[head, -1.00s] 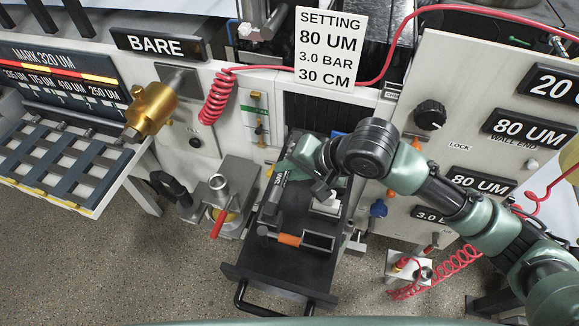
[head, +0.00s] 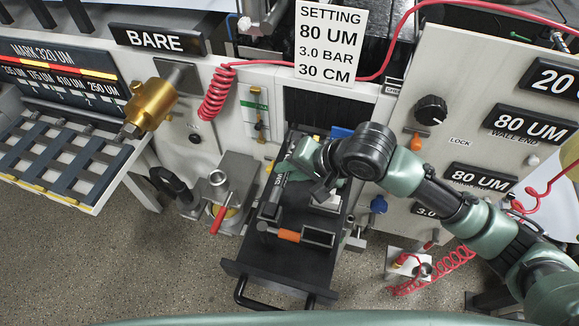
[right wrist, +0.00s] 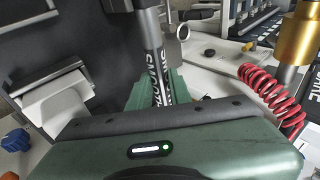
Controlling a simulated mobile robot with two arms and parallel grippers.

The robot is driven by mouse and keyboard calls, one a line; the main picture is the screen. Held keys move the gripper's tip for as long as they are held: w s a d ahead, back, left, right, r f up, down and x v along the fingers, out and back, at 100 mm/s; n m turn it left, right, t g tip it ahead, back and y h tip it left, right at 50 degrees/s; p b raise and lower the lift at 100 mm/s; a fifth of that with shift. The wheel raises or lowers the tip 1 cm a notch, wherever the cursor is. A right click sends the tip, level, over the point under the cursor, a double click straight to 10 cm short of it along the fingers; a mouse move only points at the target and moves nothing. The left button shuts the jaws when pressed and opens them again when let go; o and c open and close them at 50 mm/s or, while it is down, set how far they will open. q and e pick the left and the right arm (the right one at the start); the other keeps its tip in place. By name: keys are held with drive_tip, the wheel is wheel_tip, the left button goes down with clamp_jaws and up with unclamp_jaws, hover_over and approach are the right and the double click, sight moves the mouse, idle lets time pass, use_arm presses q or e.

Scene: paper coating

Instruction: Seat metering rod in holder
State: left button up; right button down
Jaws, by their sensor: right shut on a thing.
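My right gripper (head: 288,167) is over the pulled-out black drawer (head: 258,273) in the head view, near its left side. It is shut on the dark metering rod (right wrist: 153,62), a cylinder with white lettering that stands between the green fingers in the right wrist view. In the head view the rod (head: 273,190) appears as a dark bar with a white label along the drawer's left side. The gripper and wrist hide its far end. I cannot tell whether the rod rests in its holder. My left gripper is not in view.
A metal stand with a red handle (head: 219,219) is to the left. A brass cylinder (head: 153,105) and a slatted rack (head: 70,160) are farther left. A control panel (head: 440,75) borders the right.

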drive_tip(key=shift+f, duration=0.1)
drive_tip(key=c, duration=1.2)
unclamp_jaws()
drive_tip(key=b+v, duration=0.1)
drive_tip(key=v, duration=0.6)
drive_tip(key=shift+s+d+r+b, duration=0.15)
drive_tip(key=shift+d+r+b, duration=0.05)
drive_tip(key=shift+r+b, duration=0.15)
